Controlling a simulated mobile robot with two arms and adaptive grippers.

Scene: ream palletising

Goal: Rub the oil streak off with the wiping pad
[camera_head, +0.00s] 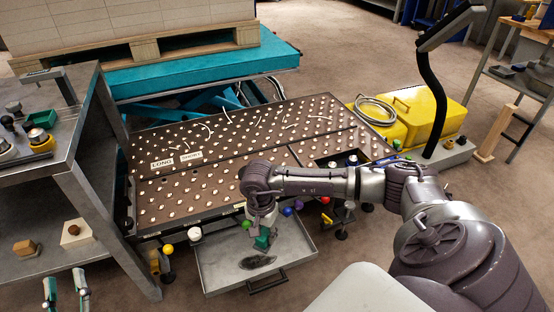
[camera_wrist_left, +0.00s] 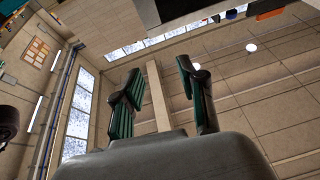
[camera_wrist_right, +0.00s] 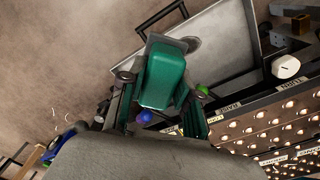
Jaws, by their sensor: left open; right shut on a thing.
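The oil streak (camera_head: 258,262) is a dark smear on the floor of a grey metal tray (camera_head: 221,272) below the front of the table. The wiping pad (camera_wrist_right: 163,80) has a green body with a grey sole, and my right gripper (camera_head: 262,236) is shut on it. In the head view the pad is mostly hidden by the gripper, just behind the streak. Part of the streak shows beside the pad in the right wrist view (camera_wrist_right: 192,44). I cannot tell whether the pad touches the tray. My left gripper (camera_head: 66,291) is open and empty at the lower left, away from the tray.
The brown ball-studded table (camera_head: 225,150) stands behind the tray, with coloured knobs along its front edge. A steel bench (camera_head: 50,160) stands at the left. A yellow case (camera_head: 420,112) and a lamp post stand at the right. The tray's front handle (camera_head: 268,284) sticks out.

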